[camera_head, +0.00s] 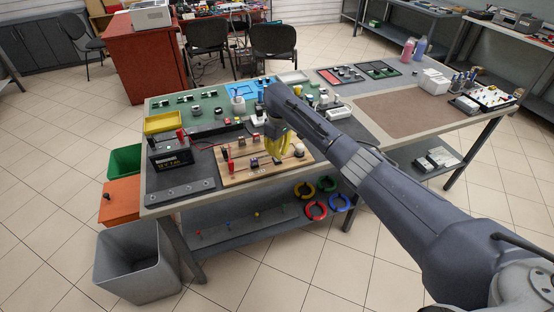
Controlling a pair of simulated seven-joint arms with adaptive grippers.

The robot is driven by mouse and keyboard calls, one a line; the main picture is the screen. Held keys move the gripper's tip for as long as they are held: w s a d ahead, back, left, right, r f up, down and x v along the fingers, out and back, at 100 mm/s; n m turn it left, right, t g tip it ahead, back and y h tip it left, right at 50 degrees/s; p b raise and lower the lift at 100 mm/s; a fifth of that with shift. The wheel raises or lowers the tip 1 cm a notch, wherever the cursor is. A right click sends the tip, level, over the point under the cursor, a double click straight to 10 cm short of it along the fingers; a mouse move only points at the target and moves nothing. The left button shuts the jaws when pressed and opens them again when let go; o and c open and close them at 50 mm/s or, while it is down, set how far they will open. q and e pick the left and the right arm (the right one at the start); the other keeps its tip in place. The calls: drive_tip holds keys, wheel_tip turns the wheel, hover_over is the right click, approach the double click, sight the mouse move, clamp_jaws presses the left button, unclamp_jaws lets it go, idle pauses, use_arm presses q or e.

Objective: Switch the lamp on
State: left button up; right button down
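A wooden board (236,177) with several small parts and terminals lies near the front edge of the table. A small pale part (299,150) at its right end may be the lamp; I cannot tell whether it is lit. A black battery (171,157) stands left of the board. My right gripper (277,143) is above the back right part of the board, pointing down. A yellow curved shape shows there; whether it is fingers or a held thing is unclear, and so is whether the gripper is shut. My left gripper is out of view.
A yellow tray (164,122) and green mat (190,104) lie behind the battery. A grey bin (137,262) stands on the floor. The brown mat (405,113) at right is clear.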

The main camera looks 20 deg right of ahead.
sight(278, 161)
drive_tip(key=shift+f, duration=2.05)
idle(1.5)
drive_tip(key=shift+r, duration=3.55)
